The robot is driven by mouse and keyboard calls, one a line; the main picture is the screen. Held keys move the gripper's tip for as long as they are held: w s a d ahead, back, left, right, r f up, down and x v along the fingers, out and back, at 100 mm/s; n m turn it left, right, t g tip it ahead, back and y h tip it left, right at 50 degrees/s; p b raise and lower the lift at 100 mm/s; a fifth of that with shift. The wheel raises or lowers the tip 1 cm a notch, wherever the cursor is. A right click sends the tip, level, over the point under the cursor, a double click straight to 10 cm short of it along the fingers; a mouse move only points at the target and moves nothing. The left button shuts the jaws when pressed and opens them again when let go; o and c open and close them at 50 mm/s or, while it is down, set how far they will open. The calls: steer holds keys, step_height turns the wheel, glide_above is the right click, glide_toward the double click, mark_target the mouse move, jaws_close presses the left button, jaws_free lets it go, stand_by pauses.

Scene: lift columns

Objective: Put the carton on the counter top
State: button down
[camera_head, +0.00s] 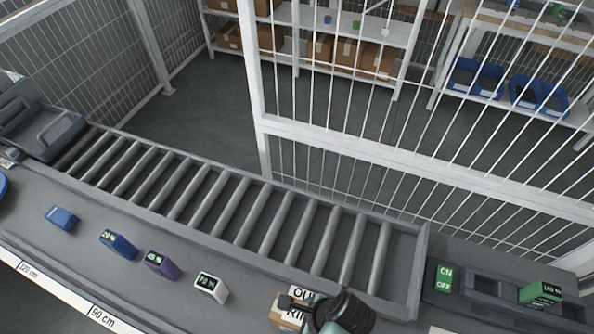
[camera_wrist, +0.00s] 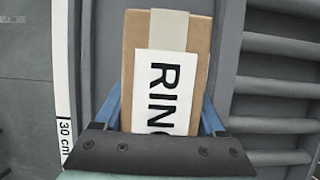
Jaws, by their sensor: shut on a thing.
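The carton (camera_wrist: 195,62) is a brown cardboard box with a pale tape strip and a white label with large black letters. In the wrist view it sits between the two blue fingers of my gripper (camera_wrist: 164,112), which is shut on it. In the head view the carton (camera_head: 283,319) shows at the bottom edge, partly hidden by my gripper (camera_head: 318,318). The grey counter top (camera_head: 130,283) runs along the near side of the roller conveyor. I cannot tell whether the carton touches the counter.
The roller conveyor (camera_head: 220,205) lies behind the counter, with a grey tray (camera_head: 40,125) at its left end. Several small devices, including a white one (camera_head: 211,288) and a purple one (camera_head: 162,265), stand on the counter. An ON/OFF switch (camera_head: 444,278) is right. A wire fence (camera_head: 400,160) stands beyond.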

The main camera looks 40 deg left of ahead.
steer(key=shift+f, duration=2.15)
steer(key=shift+f, duration=0.1)
jaws_free()
